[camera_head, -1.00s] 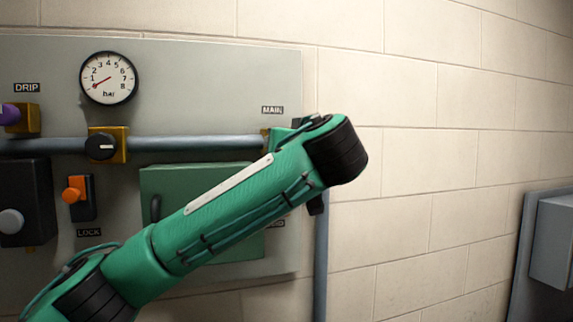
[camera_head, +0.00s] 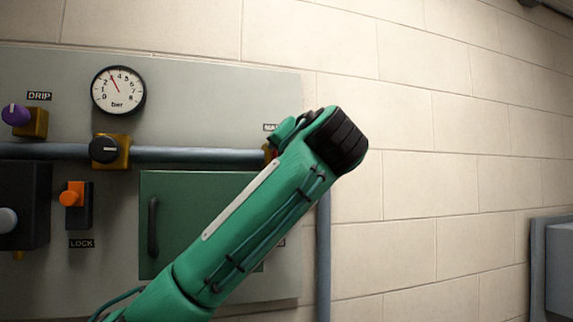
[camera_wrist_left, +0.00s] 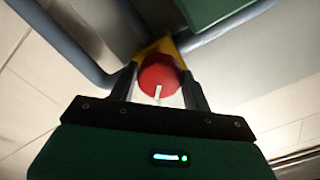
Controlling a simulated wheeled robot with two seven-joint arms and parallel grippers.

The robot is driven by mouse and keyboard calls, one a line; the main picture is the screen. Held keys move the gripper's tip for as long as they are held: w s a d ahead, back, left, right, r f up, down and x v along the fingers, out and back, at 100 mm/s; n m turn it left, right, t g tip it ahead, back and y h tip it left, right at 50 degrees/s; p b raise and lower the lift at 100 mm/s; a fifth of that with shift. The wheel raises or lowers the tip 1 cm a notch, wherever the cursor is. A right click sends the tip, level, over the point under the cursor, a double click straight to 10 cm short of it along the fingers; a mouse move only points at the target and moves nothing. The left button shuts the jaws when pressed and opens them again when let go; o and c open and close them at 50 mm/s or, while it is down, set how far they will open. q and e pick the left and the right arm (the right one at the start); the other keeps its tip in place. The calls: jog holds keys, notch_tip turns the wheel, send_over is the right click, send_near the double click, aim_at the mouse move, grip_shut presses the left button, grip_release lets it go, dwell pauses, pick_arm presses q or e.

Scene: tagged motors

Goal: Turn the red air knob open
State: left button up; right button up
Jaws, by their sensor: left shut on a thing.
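The red knob (camera_wrist_left: 157,74) shows in the left wrist view on a yellow valve body (camera_wrist_left: 160,48), with a white mark on its face. My left gripper (camera_wrist_left: 160,82) has one finger on each side of the knob and is shut on it. In the head view only a sliver of red (camera_head: 275,154) shows beside my green left arm, which hides most of the knob and the gripper at the panel's right edge. The round bar gauge (camera_head: 118,90) has its needle pointing up and left, near 3. My right gripper is not in view.
The grey panel carries a horizontal pipe (camera_head: 190,155), a black knob (camera_head: 104,149), a purple DRIP knob (camera_head: 16,115) and an orange LOCK switch (camera_head: 72,195). A green cabinet door (camera_head: 180,210) with a dark handle sits below the pipe. Bare block wall lies to the right.

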pick_arm(q)
jog(key=m+b, duration=0.2)
jog(key=m, duration=0.7)
jog(key=shift+m, duration=0.4)
dwell(0.4)
jog(key=o, duration=1)
jog(key=shift+d, duration=0.1)
